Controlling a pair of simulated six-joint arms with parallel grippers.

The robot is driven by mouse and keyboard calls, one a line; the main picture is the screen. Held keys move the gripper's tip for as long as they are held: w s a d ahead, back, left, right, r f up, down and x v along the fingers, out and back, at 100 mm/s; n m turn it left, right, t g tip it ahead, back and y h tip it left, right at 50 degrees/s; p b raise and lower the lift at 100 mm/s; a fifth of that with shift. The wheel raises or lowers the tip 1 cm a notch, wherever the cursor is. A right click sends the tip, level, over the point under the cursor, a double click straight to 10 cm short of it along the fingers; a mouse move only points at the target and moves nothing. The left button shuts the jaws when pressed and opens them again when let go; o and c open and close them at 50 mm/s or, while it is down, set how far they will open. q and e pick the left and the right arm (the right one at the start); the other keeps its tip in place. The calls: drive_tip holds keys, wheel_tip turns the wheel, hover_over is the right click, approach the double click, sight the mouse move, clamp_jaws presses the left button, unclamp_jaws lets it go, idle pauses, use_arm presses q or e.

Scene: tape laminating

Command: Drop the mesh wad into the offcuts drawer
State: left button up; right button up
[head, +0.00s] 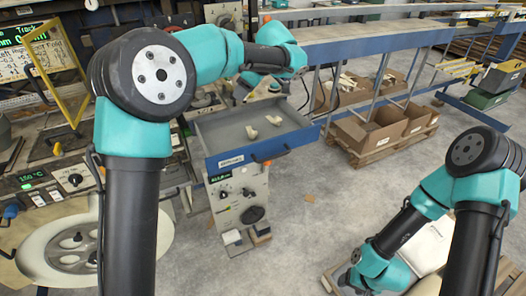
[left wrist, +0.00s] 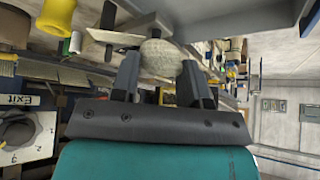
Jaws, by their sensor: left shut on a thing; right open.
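In the left wrist view, my left gripper (left wrist: 160,75) is shut on the pale, speckled mesh wad (left wrist: 160,56), which sits between the two dark fingers. In the head view the left arm reaches to the back of the offcuts drawer (head: 219,160); its fingers and the wad are hard to make out behind its own wrist. The drawer is pulled open, a grey tray with a blue front and dark handle. Two pale scraps (head: 262,126) lie in it. My right gripper (head: 346,280) is low at the lower right, mostly hidden by its wrist, open and away from the drawer.
The drawer sits on a grey machine cabinet (head: 240,196) with knobs. A bench with a lit panel stands at left. Cardboard boxes (head: 367,133) on a pallet stand under a long blue-edged table (head: 370,37). The floor in the middle is largely clear.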

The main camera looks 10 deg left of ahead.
use_arm(q)
drive_tip(key=shift+f, duration=0.75)
drive_tip(key=o, duration=1)
drive_tip(key=v, duration=1.7)
drive_tip(key=shift+r, duration=0.25)
drive_tip(key=shift+d, duration=0.1)
